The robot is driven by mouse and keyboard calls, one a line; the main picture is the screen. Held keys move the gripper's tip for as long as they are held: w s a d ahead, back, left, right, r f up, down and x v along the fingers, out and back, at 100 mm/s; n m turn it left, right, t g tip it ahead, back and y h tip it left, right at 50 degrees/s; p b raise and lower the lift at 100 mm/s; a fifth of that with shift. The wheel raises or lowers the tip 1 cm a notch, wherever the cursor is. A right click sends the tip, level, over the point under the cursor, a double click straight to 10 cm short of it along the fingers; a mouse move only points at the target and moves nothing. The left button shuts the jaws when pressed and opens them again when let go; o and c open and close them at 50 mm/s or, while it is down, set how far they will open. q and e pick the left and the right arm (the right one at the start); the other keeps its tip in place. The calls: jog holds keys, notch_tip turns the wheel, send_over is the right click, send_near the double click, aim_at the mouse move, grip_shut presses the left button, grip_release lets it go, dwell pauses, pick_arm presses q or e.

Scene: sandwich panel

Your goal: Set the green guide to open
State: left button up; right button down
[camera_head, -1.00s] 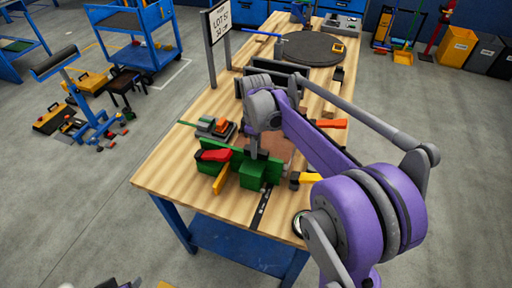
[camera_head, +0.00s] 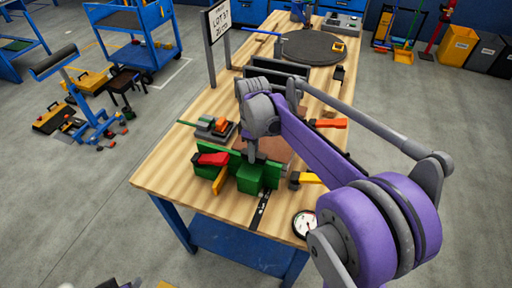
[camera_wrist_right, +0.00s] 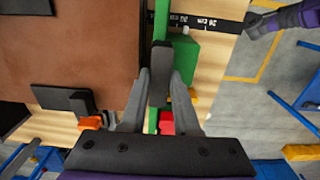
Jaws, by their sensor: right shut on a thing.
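The green guide (camera_head: 250,178) stands at the near end of the wooden table, beside the brown panel (camera_wrist_right: 70,45). A red-handled clamp (camera_head: 212,158) sits by its left part. In the right wrist view the green guide (camera_wrist_right: 184,62) runs along the panel's edge. My right gripper (camera_wrist_right: 161,95) is shut on a dark grey upright piece at the guide; in the head view its fingers (camera_head: 252,150) reach down behind the green block. A grey hand on a purple arm, seemingly my left gripper (camera_wrist_right: 262,22), shows at the upper right; its jaws are unclear.
A black scale strip (camera_head: 260,208) lies in front of the guide. Yellow (camera_head: 308,178) and orange (camera_head: 330,123) handles and a round gauge (camera_head: 305,223) are to the right. Bare wood lies left of the guide.

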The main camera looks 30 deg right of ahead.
jog(key=s+a, duration=0.6)
jog(key=a, duration=0.1)
jog(key=shift+s+a, duration=0.25)
jog(key=shift+a, duration=0.05)
jog(key=c, duration=0.6)
grip_release()
jog(key=shift+c, duration=0.2)
jog(key=shift+r, duration=0.15)
notch_tip(320, 180, up, 11)
jog(key=shift+f, duration=0.2)
jog(key=s+a+f+m+t, duration=0.1)
jog(key=s+f+m+t, duration=0.4)
jog(key=s+f+m, duration=0.3)
jog(key=s+f, duration=0.4)
jog(key=f, duration=0.2)
jog(key=shift+s+a+f+t, duration=0.15)
jog(key=shift+s+f+t, duration=0.05)
jog(key=shift+f+t, duration=0.2)
